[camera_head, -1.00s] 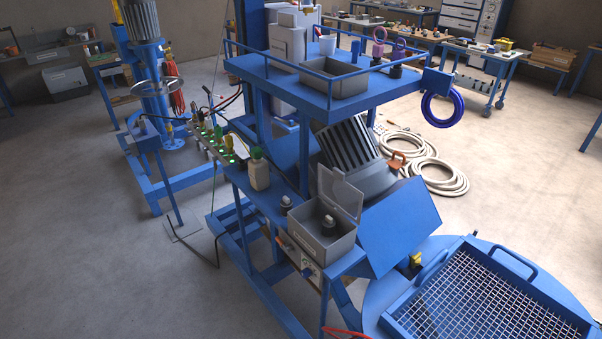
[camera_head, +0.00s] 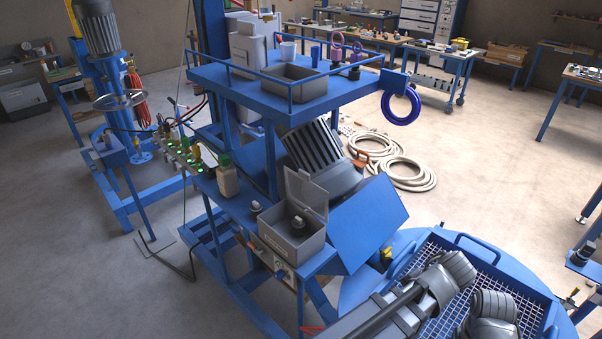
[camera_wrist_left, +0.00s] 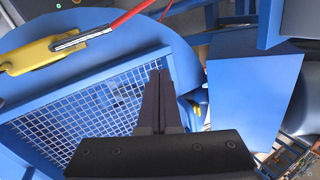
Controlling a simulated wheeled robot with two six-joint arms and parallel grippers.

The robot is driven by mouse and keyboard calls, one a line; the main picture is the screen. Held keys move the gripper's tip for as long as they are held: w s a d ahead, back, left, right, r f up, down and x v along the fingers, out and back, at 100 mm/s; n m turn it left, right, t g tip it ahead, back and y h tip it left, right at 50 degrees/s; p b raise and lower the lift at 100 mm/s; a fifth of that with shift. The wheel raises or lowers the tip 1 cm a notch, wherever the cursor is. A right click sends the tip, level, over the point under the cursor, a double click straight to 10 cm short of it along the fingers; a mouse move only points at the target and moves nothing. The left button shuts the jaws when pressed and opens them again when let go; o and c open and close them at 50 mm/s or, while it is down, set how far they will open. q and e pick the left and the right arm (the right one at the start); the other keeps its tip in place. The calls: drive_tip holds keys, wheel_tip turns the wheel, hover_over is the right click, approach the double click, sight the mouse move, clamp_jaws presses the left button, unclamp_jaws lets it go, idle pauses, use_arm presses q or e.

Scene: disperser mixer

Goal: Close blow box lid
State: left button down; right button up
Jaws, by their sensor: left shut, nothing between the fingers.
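The blow box is a small grey open-topped box (camera_head: 290,243) on the blue bench in the head view. Its lid (camera_head: 306,192) is hinged at the back and stands up, open. A dark round part (camera_head: 298,222) shows inside the box. My left gripper (camera_wrist_left: 157,75) is shut and empty in the left wrist view, seen over a blue-framed mesh grate. The box cannot be made out in that view, so its distance from the left gripper cannot be told. My arm links show at the lower right of the head view; no right gripper is visible.
A blue slanted panel (camera_head: 358,225) stands right of the box. The mesh grate (camera_wrist_left: 95,110) lies in a blue round base below. A pale bottle (camera_head: 228,178) and a small knob (camera_head: 256,208) are left of the box. A railed shelf (camera_head: 235,84) is above.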

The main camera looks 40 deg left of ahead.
use_arm(q)
drive_tip(key=w+a+r+n+y, duration=0.1)
drive_tip(key=w+a+r+y, duration=0.35)
drive_tip(key=a, duration=0.25)
drive_tip(key=w+a+r+n+y, duration=0.1)
drive_tip(key=w+a+r+y, duration=0.3)
drive_tip(key=a, duration=0.3)
wheel_tip(320, 180, up, 12)
drive_tip(key=n+g+y, duration=0.3)
drive_tip(key=y, duration=0.2)
hover_over(305, 192)
drive_tip(key=w+d, duration=0.2)
drive_tip(key=shift+w+d+r+h+p, duration=0.15)
drive_tip(key=shift+r+h+p, duration=0.1)
drive_tip(key=shift+p, duration=0.15)
